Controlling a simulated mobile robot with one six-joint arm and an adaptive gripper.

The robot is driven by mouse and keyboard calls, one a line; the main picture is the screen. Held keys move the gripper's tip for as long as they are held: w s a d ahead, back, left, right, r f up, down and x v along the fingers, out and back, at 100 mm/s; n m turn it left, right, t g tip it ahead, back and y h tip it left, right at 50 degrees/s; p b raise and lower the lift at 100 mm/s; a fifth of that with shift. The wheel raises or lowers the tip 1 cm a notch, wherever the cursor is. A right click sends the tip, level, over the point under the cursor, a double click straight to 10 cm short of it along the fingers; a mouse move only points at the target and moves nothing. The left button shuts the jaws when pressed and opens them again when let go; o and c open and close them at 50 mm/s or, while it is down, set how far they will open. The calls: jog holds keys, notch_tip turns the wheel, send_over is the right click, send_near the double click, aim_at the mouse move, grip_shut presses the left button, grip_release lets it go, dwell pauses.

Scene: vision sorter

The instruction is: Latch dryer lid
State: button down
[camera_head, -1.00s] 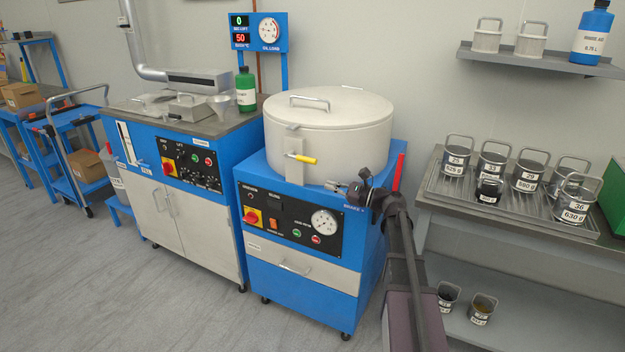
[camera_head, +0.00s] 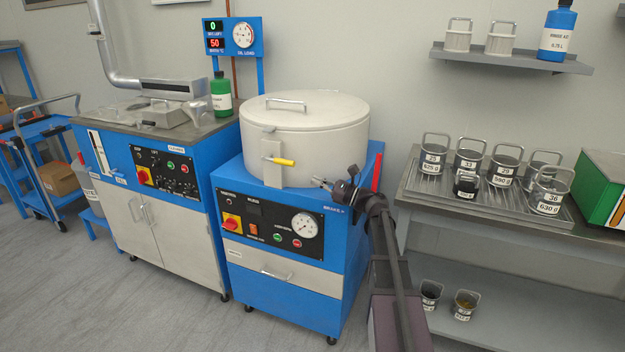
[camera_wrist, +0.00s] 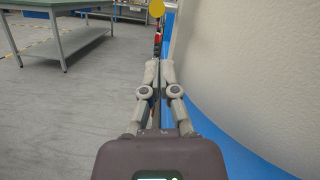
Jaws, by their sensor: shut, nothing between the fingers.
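The dryer is a blue cabinet with a white round drum, and its lid (camera_head: 330,108) is down on the drum. The latch handle (camera_head: 282,162) has a yellow grip and sits on a pale plate on the drum's front, pointing right. My gripper (camera_head: 318,182) is shut and empty, to the right of the latch handle and a little lower, apart from it. In the wrist view my gripper (camera_wrist: 158,66) is shut beside the white drum wall (camera_wrist: 245,70). The yellow end of the latch handle (camera_wrist: 157,8) shows just beyond the fingertips.
The dryer's control panel (camera_head: 268,222) lies below the latch. A red post (camera_head: 377,172) stands at the dryer's right corner, near my arm. A rack table (camera_head: 410,190) with several labelled baskets is at right. The blue cleaning cabinet (camera_head: 195,160) stands at left.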

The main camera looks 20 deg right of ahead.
aim_at(279, 159)
jog(key=p+x, duration=0.2)
jog(key=x, duration=0.7)
jog(key=shift+a, duration=0.2)
dwell(0.3)
